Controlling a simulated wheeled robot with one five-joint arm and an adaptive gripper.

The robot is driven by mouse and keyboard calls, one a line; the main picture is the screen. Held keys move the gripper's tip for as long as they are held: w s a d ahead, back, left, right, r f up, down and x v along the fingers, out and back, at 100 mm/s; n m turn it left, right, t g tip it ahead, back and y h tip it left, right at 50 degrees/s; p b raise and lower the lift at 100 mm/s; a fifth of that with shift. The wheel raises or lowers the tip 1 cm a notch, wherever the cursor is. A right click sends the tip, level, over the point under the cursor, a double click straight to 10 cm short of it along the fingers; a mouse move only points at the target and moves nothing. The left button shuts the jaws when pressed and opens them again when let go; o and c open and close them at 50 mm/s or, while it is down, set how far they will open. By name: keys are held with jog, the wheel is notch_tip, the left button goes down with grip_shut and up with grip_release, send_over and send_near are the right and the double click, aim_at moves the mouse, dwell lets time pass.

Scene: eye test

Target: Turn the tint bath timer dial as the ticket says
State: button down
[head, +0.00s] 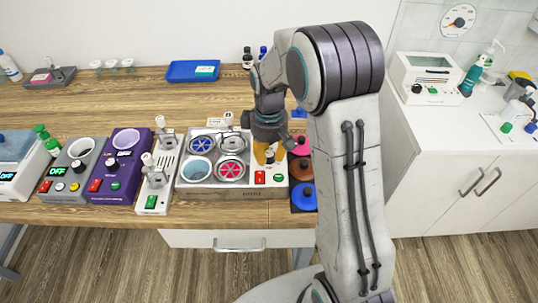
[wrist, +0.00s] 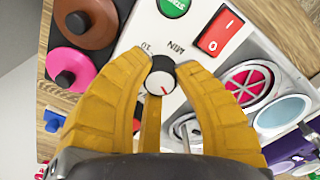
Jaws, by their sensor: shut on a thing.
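The tint bath (head: 208,186) is a white unit with several round wells on the wooden bench, below the middle of the head view. Its timer dial (wrist: 161,86) is a black-rimmed knob with a light face and a red pointer mark, near upside-down "10" and "MIN" print. In the wrist view the red mark points to the lower right. My gripper (head: 266,155) has yellow fingers and is shut on the dial, one finger on each side. In the head view the fingers hide most of the dial. A small white card (head: 228,118) stands behind the bath; its writing is unreadable.
A red rocker switch (wrist: 221,33) and a green button (wrist: 172,6) sit close to the dial. Pink (wrist: 72,72) and brown (wrist: 85,20) knobbed lids lie beside the bath. A purple unit (head: 123,158) stands to the left. A blue tray (head: 180,72) lies behind.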

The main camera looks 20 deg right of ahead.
jog(key=m, duration=0.2)
jog(key=m+b, duration=0.1)
jog(key=m, duration=0.1)
jog(key=shift+s+f+m, duration=0.1)
jog(key=shift+f+m, duration=0.1)
jog(key=shift+m, duration=0.1)
jog(key=m, duration=0.3)
jog(key=shift+m, duration=0.4)
jog(key=m+b, duration=0.1)
jog(key=m, duration=0.3)
jog(key=shift+m, duration=2.1)
jog(key=c, duration=0.9)
grip_release()
jog(key=shift+r, duration=0.15)
